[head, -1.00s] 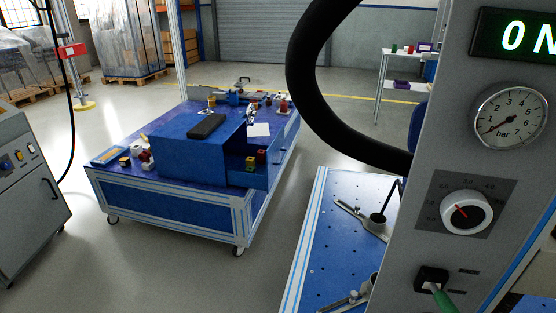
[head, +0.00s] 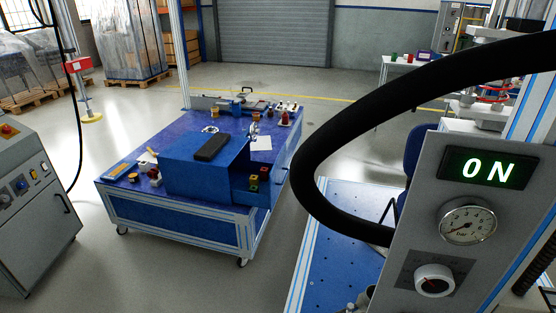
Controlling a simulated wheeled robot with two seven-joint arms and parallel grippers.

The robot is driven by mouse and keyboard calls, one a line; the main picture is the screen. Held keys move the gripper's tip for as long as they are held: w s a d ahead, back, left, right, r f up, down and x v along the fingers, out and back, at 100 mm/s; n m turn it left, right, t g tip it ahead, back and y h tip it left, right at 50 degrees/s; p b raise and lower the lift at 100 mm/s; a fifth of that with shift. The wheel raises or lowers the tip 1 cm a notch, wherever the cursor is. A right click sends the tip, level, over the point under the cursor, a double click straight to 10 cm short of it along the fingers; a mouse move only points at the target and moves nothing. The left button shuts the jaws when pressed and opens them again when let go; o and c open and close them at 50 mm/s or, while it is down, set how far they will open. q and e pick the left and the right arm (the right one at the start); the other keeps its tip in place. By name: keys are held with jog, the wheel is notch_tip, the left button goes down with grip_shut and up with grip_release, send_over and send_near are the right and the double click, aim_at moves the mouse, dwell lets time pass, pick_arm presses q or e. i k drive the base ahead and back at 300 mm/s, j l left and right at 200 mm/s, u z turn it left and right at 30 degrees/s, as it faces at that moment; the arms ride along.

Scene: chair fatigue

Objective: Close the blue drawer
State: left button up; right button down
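The blue drawer (head: 253,192) is pulled out of the right side of a blue cabinet (head: 196,178) that stands on a wheeled blue table (head: 173,213). Several small coloured blocks (head: 253,184) lie in the drawer. A black flat object (head: 212,147) lies on top of the cabinet. Neither of my grippers shows in the head view.
A grey control panel (head: 419,240) with a lit ON display (head: 489,169) and a gauge fills the right foreground. A thick black hose (head: 311,165) loops beside it. A perforated blue table (head: 341,258) stands behind the hose. A grey console (head: 32,213) is at left. Grey floor lies between.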

aim_at(240, 171)
jog(key=j, duration=0.65)
jog(key=i+j, duration=0.15)
jog(key=j, duration=1.15)
jog(key=i+j, duration=0.85)
